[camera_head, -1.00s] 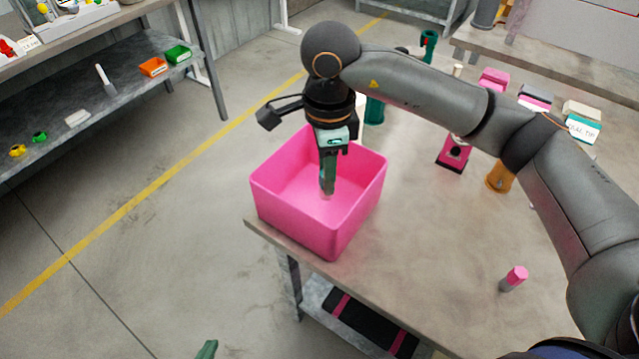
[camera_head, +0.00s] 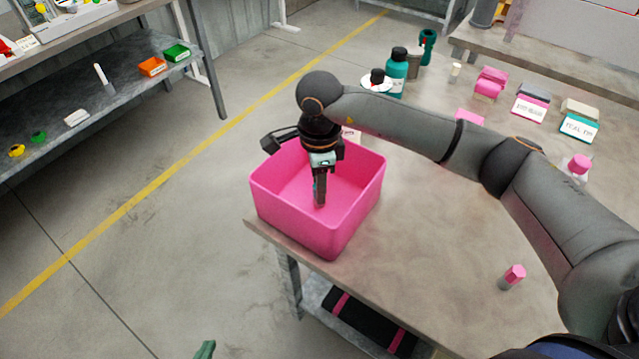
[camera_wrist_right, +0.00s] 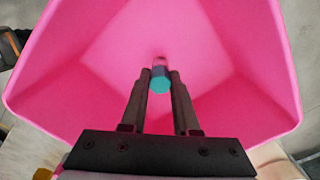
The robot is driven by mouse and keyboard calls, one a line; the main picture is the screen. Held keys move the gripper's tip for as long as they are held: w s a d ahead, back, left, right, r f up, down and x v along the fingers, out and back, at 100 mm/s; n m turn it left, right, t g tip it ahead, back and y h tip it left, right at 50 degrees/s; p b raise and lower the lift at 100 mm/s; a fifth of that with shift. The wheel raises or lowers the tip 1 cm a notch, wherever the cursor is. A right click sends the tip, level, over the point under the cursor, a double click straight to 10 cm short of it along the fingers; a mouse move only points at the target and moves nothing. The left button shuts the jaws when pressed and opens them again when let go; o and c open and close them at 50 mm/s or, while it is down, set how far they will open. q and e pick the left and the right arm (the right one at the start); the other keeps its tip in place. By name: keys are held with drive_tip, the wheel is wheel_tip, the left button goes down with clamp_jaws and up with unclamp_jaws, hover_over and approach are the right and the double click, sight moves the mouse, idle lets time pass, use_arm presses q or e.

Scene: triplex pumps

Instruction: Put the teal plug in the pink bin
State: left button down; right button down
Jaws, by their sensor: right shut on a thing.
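The pink bin (camera_head: 345,225) stands on the near left corner of the table; it also fills much of the right wrist view (camera_wrist_right: 235,60). My right gripper (camera_head: 319,203) points down inside the bin's walls. In the right wrist view its fingers (camera_wrist_right: 160,78) are shut on the teal plug (camera_wrist_right: 160,86), whose teal end faces the camera. The bin floor lies beyond the plug; I cannot tell whether it touches.
A pink-topped plug (camera_head: 512,277) stands on the near part of the table (camera_head: 430,240). Teal bottles (camera_head: 397,75), pink blocks (camera_head: 490,83) and labelled boxes (camera_head: 579,125) stand farther back. A shelf (camera_head: 130,75) is at the left, across open floor.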

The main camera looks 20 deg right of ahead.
drive_tip(key=shift+f, duration=0.25)
drive_tip(key=c, duration=0.7)
unclamp_jaws()
drive_tip(key=shift+r, duration=0.1)
drive_tip(key=shift+o, duration=0.2)
wheel_tip(320, 180, up, 12)
drive_tip(key=shift+r, duration=0.2)
